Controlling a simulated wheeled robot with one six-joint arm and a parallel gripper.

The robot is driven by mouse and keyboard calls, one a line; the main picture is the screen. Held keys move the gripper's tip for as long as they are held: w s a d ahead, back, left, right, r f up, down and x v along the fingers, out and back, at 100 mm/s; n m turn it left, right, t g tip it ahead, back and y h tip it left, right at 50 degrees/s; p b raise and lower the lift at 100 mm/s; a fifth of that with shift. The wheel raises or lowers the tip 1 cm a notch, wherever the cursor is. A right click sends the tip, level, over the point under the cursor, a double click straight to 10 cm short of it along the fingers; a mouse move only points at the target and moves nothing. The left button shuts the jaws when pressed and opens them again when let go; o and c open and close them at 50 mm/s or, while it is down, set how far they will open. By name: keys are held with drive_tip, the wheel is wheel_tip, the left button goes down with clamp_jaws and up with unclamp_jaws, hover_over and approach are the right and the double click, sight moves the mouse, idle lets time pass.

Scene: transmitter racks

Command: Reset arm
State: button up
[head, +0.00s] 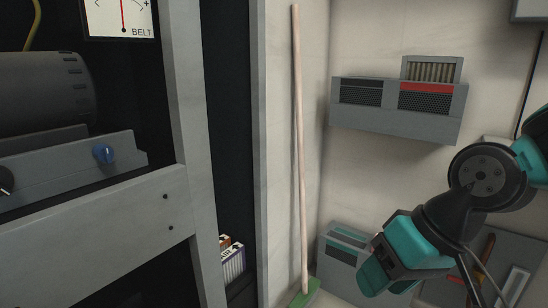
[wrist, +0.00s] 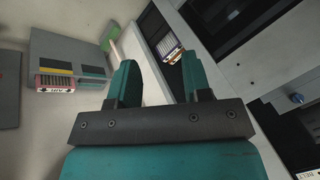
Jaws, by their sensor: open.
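My arm (head: 440,230), teal and black, is bent at the right of the head view, in front of the pale wall. In the wrist view my gripper (wrist: 158,65) is open, with its two teal fingers apart and nothing between them. It is clear of the things around it. In the head view the fingers cannot be made out clearly.
A rack (head: 110,220) with a blue knob (head: 103,153) fills the left. A pole (head: 299,150) with a green foot (head: 306,293) leans in the corner. A grey wall unit (head: 395,110) hangs above a lower grey box (head: 343,262). Small packs (head: 231,262) stand in the rack.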

drive_tip(key=s+r+n+g+p, duration=0.2)
drive_tip(key=s+r+n, duration=0.15)
drive_tip(key=s, duration=0.55)
wheel_tip(320, 180, up, 34)
drive_tip(key=p, duration=3.3)
drive_tip(key=shift+w+f+h, duration=0.2)
drive_tip(key=shift+h, duration=0.2)
drive_tip(key=shift+d, duration=0.1)
drive_tip(key=shift+f, duration=0.1)
